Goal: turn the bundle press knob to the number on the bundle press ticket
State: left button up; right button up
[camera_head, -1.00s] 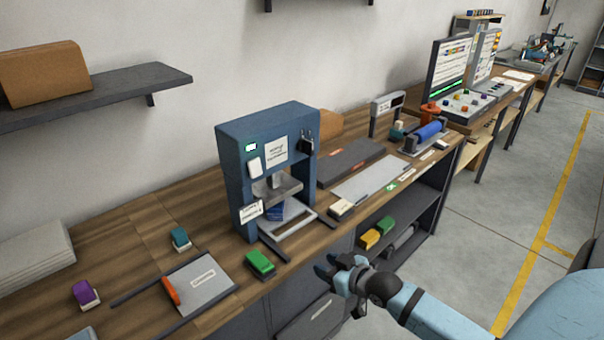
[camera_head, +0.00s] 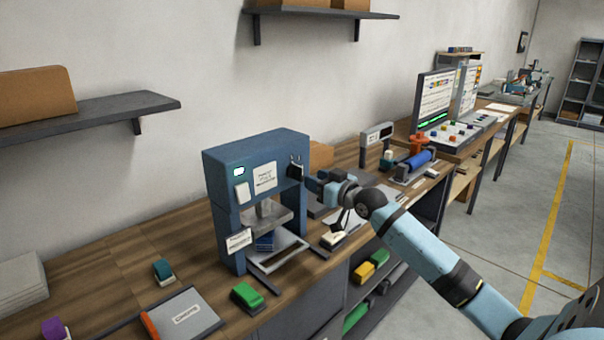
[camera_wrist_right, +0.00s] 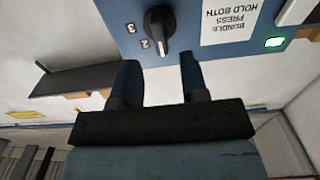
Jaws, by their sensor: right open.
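The blue bundle press (camera_head: 222,168) stands on the wooden bench. Its dark knob (camera_head: 295,171) is on the upper right of its front. In the right wrist view the black knob (camera_wrist_right: 159,28) shows close up, upside down, with the numbers 2 and 3 beside it. A light mark on the knob points down in that picture, near the 2. A white tag (camera_head: 239,241), perhaps the ticket, hangs low on the press's left; its print is too small to read. My right gripper (camera_head: 311,180) is open, its fingertips (camera_wrist_right: 160,72) just short of the knob. My left gripper is not in view.
A white label (camera_head: 264,177) and a lit green lamp (camera_wrist_right: 275,42) are on the press front. A green-topped block (camera_head: 246,296) and a grey board (camera_head: 187,314) lie on the bench. Wall shelves (camera_head: 90,115) hang behind; a roller device (camera_head: 415,163) stands to the right.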

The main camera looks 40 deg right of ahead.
aim_at(303, 174)
jog(key=w, duration=0.5)
jog(key=shift+w+a, duration=0.3)
jog(key=shift+w, duration=0.05)
grip_shut()
